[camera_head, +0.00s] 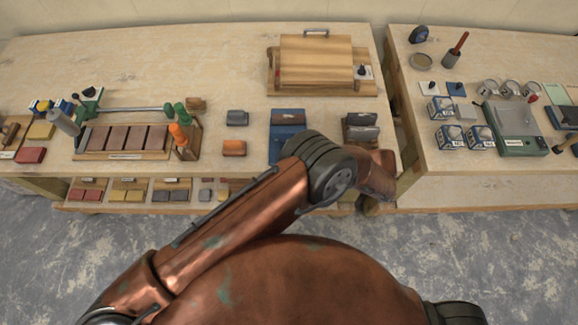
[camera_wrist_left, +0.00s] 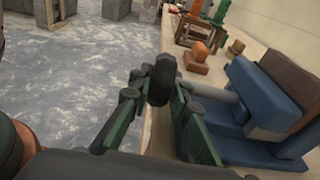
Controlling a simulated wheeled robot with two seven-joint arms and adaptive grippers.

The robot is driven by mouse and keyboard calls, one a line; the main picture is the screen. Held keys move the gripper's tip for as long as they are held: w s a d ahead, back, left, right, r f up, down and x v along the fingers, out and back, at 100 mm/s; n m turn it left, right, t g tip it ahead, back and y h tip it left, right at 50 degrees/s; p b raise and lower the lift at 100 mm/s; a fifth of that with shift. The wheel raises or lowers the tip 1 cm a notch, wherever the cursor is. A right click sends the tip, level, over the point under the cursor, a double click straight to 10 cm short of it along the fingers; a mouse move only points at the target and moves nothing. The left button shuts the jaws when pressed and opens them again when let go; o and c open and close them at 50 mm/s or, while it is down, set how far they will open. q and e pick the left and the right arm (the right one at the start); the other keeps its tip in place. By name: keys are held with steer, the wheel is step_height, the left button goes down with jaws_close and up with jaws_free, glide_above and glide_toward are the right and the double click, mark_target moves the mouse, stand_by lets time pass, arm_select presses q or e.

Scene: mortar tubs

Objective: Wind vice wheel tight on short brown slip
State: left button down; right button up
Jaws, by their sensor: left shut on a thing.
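The blue vice (camera_wrist_left: 262,100) fills the right of the left wrist view, its grey screw (camera_wrist_left: 215,90) reaching left toward my gripper. In the head view the vice (camera_head: 287,117) is on the bench near its front edge. A brown slab (camera_wrist_left: 290,78) stands behind the front blue jaw; whether it is gripped on both faces is not clear. My left gripper (camera_wrist_left: 160,90), with green fingers, is shut on the round black vice wheel (camera_wrist_left: 162,80) at the screw's end. In the head view my arm hides this gripper. My right gripper is not in view.
An orange slip (camera_head: 233,148) and a grey block (camera_head: 237,117) lie left of the vice. Further left is a tray of brown slips (camera_head: 125,140) with orange and green-handled tools. Dark blocks (camera_head: 360,125) stand right. A wooden press (camera_head: 317,62) is behind.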

arm_select(q)
steer(key=shift+s+f, duration=0.4)
steer(key=shift+s, duration=0.1)
steer(key=c, duration=2.2)
jaws_free()
steer(key=o, duration=0.4)
steer(key=shift+s+r, duration=0.1)
steer(key=shift+r, duration=0.2)
steer(key=shift+r, duration=0.1)
steer(key=shift+w+r, duration=0.2)
steer(key=shift+r, duration=0.05)
step_height(320, 180, up, 9)
steer(key=shift+s+r, duration=0.1)
steer(key=shift+r, duration=0.05)
